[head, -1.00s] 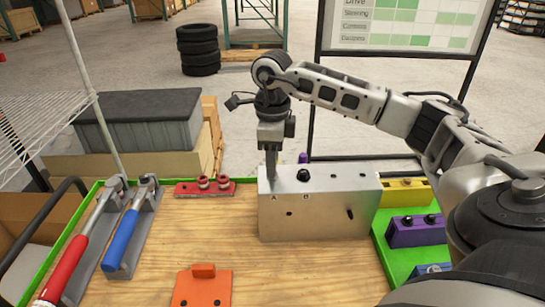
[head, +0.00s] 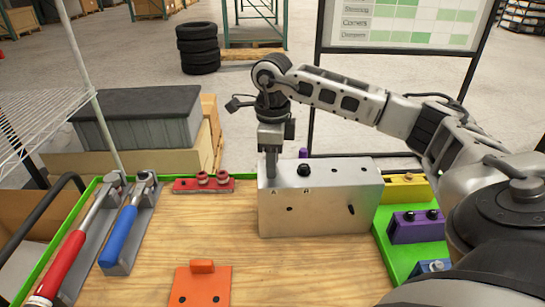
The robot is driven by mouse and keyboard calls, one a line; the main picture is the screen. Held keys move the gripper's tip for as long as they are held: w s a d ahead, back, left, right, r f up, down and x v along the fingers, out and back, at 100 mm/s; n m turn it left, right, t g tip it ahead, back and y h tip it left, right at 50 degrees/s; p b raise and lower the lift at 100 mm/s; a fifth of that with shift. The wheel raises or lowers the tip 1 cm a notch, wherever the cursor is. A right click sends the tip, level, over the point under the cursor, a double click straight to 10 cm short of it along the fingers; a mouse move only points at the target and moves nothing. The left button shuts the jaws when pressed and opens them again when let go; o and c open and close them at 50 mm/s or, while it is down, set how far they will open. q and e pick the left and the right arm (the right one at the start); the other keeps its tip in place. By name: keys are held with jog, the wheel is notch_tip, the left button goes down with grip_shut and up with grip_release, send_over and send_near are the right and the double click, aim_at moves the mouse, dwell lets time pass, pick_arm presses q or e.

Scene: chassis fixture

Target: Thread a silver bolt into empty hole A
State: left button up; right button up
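The silver metal block (head: 318,208) stands on the wooden table, with the letters A and B on its top. My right gripper (head: 271,172) points straight down at hole A, at the block's top left, with its fingertips at or just above the surface. The fingers look close together. I cannot make out a silver bolt between them, and hole A is hidden by the fingers. A black bolt head (head: 303,170) sits at B. My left gripper is not in view.
A red block (head: 190,186) with red knobs lies left of the metal block. Red-handled (head: 66,259) and blue-handled (head: 122,238) tools rest at left. An orange bracket (head: 203,286) is in front. Yellow (head: 404,189) and purple (head: 416,230) blocks sit at right.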

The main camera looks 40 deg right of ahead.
grip_shut()
